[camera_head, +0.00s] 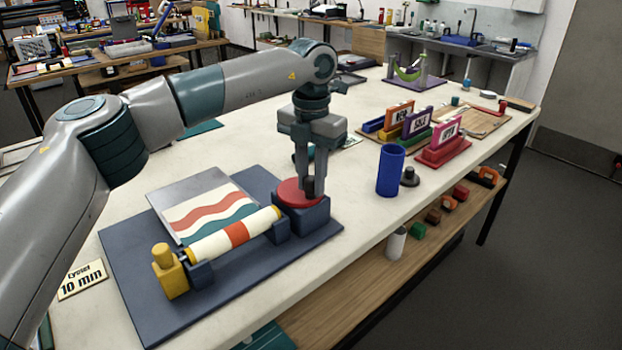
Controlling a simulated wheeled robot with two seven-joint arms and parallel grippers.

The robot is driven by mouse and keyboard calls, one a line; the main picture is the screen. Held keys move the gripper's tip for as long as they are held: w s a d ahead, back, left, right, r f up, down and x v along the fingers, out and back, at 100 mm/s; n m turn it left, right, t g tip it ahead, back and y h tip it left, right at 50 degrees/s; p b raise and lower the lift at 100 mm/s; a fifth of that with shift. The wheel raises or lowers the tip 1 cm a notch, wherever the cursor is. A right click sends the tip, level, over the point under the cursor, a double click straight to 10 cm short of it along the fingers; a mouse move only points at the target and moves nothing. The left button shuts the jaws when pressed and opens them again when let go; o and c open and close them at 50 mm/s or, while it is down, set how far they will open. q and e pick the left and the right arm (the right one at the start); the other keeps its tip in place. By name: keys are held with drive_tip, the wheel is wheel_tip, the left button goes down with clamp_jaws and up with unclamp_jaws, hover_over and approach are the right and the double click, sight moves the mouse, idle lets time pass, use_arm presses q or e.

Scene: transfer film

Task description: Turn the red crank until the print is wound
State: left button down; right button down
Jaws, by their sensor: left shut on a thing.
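The red crank (290,194) is a round red disc on a dark blue block at the right end of a roller device. My left gripper (308,188) points straight down over the disc and is shut on a dark knob there, mostly hidden by the fingers. The roller (232,234) carries cream film with an orange-red band and lies between dark blue supports. A yellow block with a knob (170,275) stands at its left end. The flat print (205,208), with red and teal wavy stripes, lies behind the roller on a grey plate (165,197). My right gripper is out of view.
The device stands on a dark blue base (125,262) on a white table (350,240). A blue cup (391,170) and a small dark weight (410,177) stand to the right. Coloured stamp-like frames (442,140) stand farther back. A "10 mm" card (82,280) lies at left.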

use_arm(q)
drive_tip(key=c, duration=1.5)
unclamp_jaws()
drive_tip(key=shift+r, duration=0.1)
drive_tip(key=shift+r, duration=0.1)
